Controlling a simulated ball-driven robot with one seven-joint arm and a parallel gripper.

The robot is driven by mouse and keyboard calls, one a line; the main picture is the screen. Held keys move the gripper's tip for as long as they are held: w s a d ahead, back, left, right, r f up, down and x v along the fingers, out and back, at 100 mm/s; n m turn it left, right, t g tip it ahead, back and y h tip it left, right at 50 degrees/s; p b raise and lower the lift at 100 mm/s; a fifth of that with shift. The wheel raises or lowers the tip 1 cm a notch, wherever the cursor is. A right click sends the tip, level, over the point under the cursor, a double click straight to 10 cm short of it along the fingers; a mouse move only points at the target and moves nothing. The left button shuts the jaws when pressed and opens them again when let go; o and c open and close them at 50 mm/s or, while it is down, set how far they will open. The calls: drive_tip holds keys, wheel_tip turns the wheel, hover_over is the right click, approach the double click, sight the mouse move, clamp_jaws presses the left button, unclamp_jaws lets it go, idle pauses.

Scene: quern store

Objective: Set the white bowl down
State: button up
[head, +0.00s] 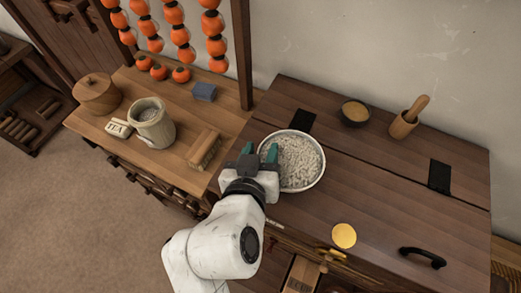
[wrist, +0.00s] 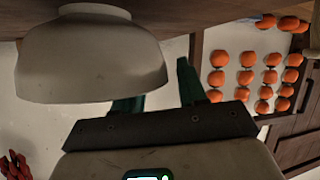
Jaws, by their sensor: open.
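The white bowl (head: 322,171), full of pale grain-like pieces, stands upright on the dark wooden chest top (head: 375,185). It shows upside down in the wrist view (wrist: 90,65), its foot at the wooden surface. My gripper (head: 260,152) is at the bowl's left rim, with its teal fingers apart. In the wrist view my gripper (wrist: 160,85) has a clear gap between its fingers. One finger is partly hidden behind the bowl; the other is clear of it. I cannot tell whether a finger touches the rim.
A dark small bowl (head: 355,113) and a mortar with pestle (head: 406,121) stand at the back. A yellow disc (head: 344,235) and black handle (head: 423,257) are in front. Orange fruit strings (head: 180,35) hang above.

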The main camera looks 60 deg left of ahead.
drive_tip(key=b+v, duration=0.1)
drive_tip(key=v, duration=1.1)
idle(0.4)
